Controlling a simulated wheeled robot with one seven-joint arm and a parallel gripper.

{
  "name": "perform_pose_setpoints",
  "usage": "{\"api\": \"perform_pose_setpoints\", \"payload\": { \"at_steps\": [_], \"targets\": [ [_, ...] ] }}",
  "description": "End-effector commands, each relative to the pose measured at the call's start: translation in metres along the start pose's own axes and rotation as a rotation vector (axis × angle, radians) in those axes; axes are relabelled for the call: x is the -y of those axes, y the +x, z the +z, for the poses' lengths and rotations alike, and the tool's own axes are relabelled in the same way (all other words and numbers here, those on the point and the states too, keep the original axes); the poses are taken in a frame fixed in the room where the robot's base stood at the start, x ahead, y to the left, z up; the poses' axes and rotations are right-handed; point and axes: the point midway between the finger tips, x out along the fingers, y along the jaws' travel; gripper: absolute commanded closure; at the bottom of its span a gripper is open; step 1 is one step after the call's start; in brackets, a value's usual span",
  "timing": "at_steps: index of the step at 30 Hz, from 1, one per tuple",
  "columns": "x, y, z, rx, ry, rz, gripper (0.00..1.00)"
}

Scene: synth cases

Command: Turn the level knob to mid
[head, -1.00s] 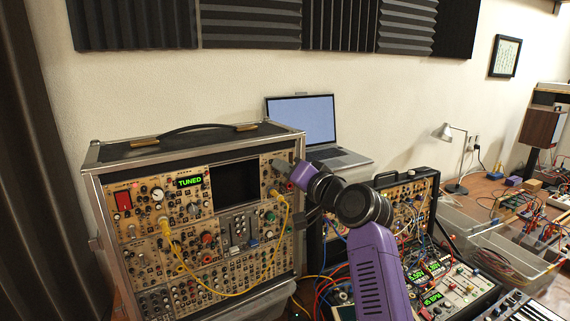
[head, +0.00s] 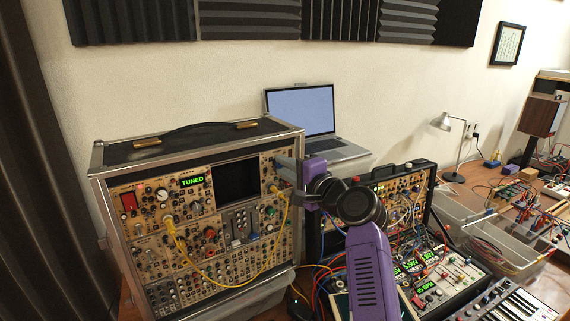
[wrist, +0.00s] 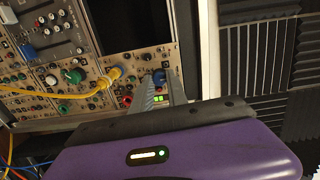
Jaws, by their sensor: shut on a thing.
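In the head view, my gripper (head: 280,165) is at the upper right of the case front, beside the dark screen (head: 236,182). The fingers and wrist hide the knob there.
A yellow cable (head: 270,262) hangs across the panel; its yellow plug (wrist: 115,73) is just left of my fingers. A green knob (wrist: 73,75) is farther left. A laptop (head: 302,112) stands behind. A smaller synth case (head: 415,170) with many cables is to the right.

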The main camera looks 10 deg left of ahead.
Motion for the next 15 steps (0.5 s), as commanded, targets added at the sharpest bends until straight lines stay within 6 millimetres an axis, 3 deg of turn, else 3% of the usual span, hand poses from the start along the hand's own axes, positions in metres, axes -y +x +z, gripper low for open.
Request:
{"api": "perform_pose_setpoints", "payload": {
  "at_steps": [15],
  "targets": [
    [-0.0021, -0.0002, -0.0005, 0.001, 0.044, 0.001, 1.0]
  ]
}}
